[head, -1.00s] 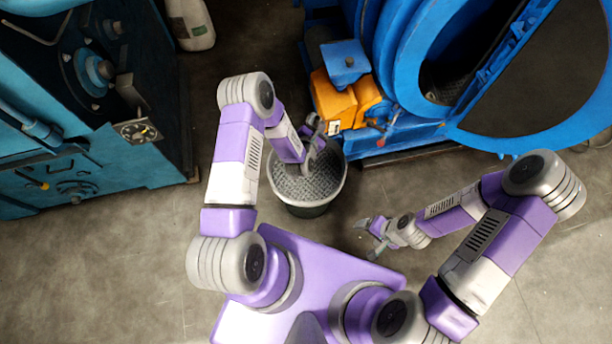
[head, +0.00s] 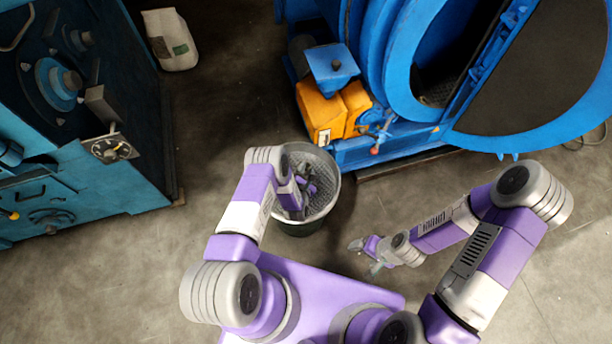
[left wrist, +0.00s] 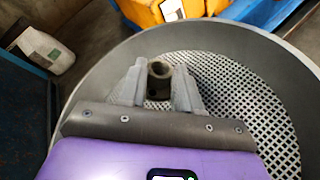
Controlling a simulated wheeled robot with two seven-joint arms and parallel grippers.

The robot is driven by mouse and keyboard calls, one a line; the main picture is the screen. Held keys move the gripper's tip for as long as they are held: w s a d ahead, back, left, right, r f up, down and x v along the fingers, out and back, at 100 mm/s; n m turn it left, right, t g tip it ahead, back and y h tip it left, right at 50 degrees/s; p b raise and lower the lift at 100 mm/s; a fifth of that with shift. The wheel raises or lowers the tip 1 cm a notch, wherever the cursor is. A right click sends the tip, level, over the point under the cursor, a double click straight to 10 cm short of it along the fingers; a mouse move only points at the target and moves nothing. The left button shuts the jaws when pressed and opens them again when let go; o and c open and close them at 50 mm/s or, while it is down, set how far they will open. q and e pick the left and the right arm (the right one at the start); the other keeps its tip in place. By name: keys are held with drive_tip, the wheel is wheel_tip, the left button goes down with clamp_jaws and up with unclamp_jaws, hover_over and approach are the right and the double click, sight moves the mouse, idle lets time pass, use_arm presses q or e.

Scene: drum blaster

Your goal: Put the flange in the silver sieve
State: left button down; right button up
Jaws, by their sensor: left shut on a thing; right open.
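The silver sieve (head: 328,165) is a round grey bucket with a perforated mesh inside, standing on the floor in front of my body. My left gripper (head: 306,188) is over the sieve's opening, within its rim in the head view. The flange's height above the mesh is hard to tell. My right gripper (head: 368,256) is open and empty, right of the sieve.
A blue machine (head: 400,110) with an orange box (head: 322,112) stands just behind the sieve. A teal cabinet (head: 70,140) stands at the left. A white container (head: 170,38) lies at the back left. Floor is clear between cabinet and sieve.

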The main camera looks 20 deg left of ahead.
sight(306, 174)
use_arm(q)
wheel_tip(306, 174, down, 3)
drive_tip(key=shift+b, duration=0.55)
drive_tip(key=shift+r, duration=0.1)
drive_tip(key=c, duration=0.8)
unclamp_jaws()
